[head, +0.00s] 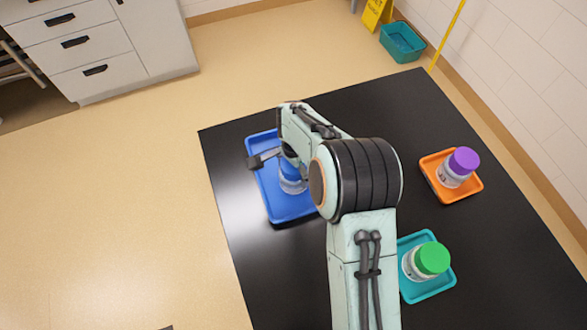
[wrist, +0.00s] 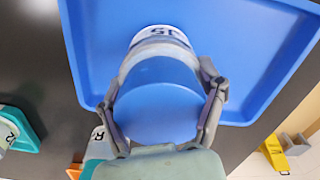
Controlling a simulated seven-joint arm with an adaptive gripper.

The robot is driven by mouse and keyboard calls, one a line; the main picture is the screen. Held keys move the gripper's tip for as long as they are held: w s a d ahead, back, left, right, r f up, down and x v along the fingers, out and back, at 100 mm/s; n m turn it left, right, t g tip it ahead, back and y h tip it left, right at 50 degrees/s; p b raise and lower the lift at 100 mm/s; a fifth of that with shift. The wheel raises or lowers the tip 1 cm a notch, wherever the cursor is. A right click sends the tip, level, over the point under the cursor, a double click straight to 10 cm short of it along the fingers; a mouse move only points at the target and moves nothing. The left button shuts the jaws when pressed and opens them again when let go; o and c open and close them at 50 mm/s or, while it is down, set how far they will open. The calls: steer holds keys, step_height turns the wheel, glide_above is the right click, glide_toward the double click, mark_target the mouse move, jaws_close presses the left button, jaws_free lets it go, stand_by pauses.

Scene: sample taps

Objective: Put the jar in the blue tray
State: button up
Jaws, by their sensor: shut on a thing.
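The jar (wrist: 160,100) has a blue lid and a clear body with a white label reading what looks like "15" or "JS". In the wrist view my gripper (wrist: 165,95) is shut on it, with a finger on each side of the lid. The blue tray (wrist: 240,25) lies behind and around the jar in that view. In the head view the jar (head: 292,183) is over the blue tray (head: 268,190), partly hidden by my arm. I cannot tell whether its base touches the tray floor.
An orange tray (head: 478,190) holds a purple-lidded jar (head: 460,164) at the right. A teal tray (head: 440,285) holds a green-lidded jar (head: 430,260) at the lower right. The black table (head: 390,105) is clear at the back. A teal bin (head: 402,43) stands on the floor.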

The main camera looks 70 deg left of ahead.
steer(key=shift+f, duration=0.1)
steer(key=o, duration=1.2)
step_height(320, 180, up, 12)
steer(key=shift+r, duration=0.15)
steer(key=w+d+r+m, duration=0.1)
steer(key=w+d+r, duration=0.2)
steer(key=w+d, duration=0.35)
steer(key=w+d+r, duration=0.3)
steer(key=d, duration=0.6)
steer(key=w+d+r+m, duration=0.1)
steer(key=w+d+r, duration=0.35)
steer(key=d, duration=0.25)
steer(key=s+d, duration=0.3)
steer(key=d, duration=1.1)
steer(key=shift+m+y, duration=0.4)
steer(key=shift+m, duration=0.3)
steer(key=s+d, duration=0.2)
steer(key=s+d+f, duration=0.1)
steer(key=s+d, duration=0.1)
steer(key=s, duration=0.1)
steer(key=s+d, duration=0.2)
steer(key=d, duration=0.1)
steer(key=shift+s+f, duration=0.4)
